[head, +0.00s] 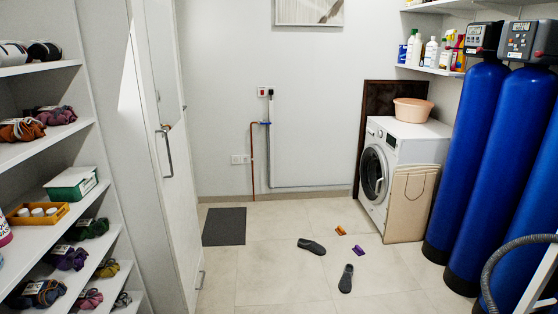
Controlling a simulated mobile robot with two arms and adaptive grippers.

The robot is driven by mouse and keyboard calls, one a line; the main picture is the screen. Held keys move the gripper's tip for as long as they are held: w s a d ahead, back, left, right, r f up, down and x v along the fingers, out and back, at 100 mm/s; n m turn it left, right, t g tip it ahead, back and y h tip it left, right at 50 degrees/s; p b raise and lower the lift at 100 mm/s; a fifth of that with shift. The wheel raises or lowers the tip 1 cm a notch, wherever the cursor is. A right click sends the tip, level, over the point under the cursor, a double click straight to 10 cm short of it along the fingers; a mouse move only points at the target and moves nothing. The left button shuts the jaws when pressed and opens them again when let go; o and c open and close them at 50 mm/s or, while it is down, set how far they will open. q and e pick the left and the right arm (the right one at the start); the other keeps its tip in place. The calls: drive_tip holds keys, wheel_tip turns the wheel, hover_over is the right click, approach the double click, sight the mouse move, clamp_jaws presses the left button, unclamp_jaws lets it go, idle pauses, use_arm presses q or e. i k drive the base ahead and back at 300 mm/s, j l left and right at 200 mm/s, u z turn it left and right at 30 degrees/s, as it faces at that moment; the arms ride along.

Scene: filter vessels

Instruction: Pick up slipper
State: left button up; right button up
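Two dark grey slippers lie apart on the tiled floor. One slipper (312,246) points sideways near the middle of the floor. The other slipper (346,279) lies nearer to me and a little to the right, pointing roughly along my line of sight. Neither of my grippers shows in the head view.
An orange item (341,230) and a purple item (358,251) lie near the slippers. A dark mat (224,226) is at left. A washing machine (390,175), beige bag (411,204) and blue vessels (499,170) stand at right. Shelves (45,148) line the left; the front floor is clear.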

sight(312, 245)
drive_tip(key=i, duration=2.25)
